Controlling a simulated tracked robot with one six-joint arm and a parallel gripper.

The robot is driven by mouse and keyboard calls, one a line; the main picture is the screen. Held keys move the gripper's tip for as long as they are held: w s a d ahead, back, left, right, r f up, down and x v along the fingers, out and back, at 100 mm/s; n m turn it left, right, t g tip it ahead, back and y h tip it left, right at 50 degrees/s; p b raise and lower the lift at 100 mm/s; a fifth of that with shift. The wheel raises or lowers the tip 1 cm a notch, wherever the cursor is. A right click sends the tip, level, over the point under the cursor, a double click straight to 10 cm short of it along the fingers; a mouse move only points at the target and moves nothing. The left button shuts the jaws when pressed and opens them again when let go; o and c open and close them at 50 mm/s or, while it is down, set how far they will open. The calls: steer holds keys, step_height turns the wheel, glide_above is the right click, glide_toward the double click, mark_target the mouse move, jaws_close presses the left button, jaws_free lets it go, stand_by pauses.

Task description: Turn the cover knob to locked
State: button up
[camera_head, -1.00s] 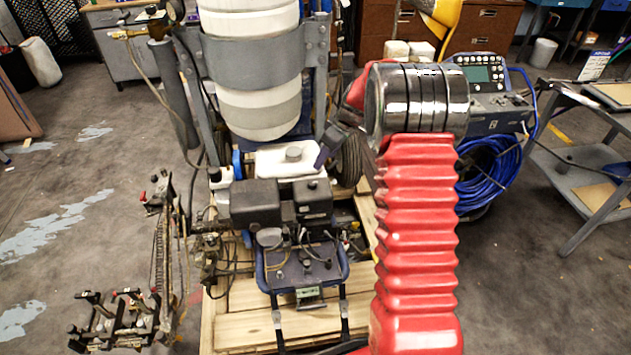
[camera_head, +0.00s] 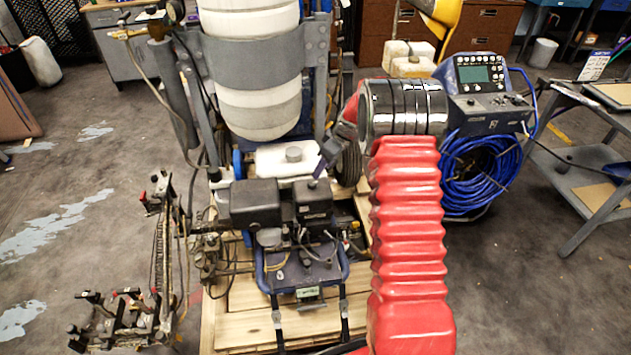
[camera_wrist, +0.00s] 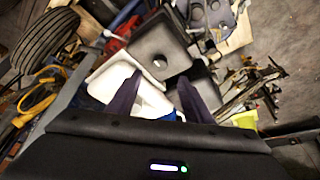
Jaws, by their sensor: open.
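The cover knob (camera_wrist: 160,61) is a small round grey disc on top of a black cover (camera_wrist: 174,40) in the wrist view. In the head view the black cover (camera_head: 313,203) is the right one of two black boxes on the engine, and its knob (camera_head: 313,184) looks tiny. Which way the knob is turned cannot be told. My gripper (camera_wrist: 160,97) is open in the wrist view, its two dark fingers apart with nothing gripped. In the head view my gripper (camera_head: 330,153) hangs just above and right of the knob, apart from it.
A white tank (camera_head: 275,162) with a grey cap stands behind the black covers. A large white drum (camera_head: 250,105) in a grey band rises behind it. A wheel (camera_head: 350,164) and a control box with blue cable (camera_head: 480,172) are at right. Wooden planks (camera_head: 270,325) lie in front.

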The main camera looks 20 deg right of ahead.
mark_target(313, 183)
steer(key=x, duration=0.9)
steer(key=shift+w+f, duration=0.1)
steer(key=shift+f, duration=0.25)
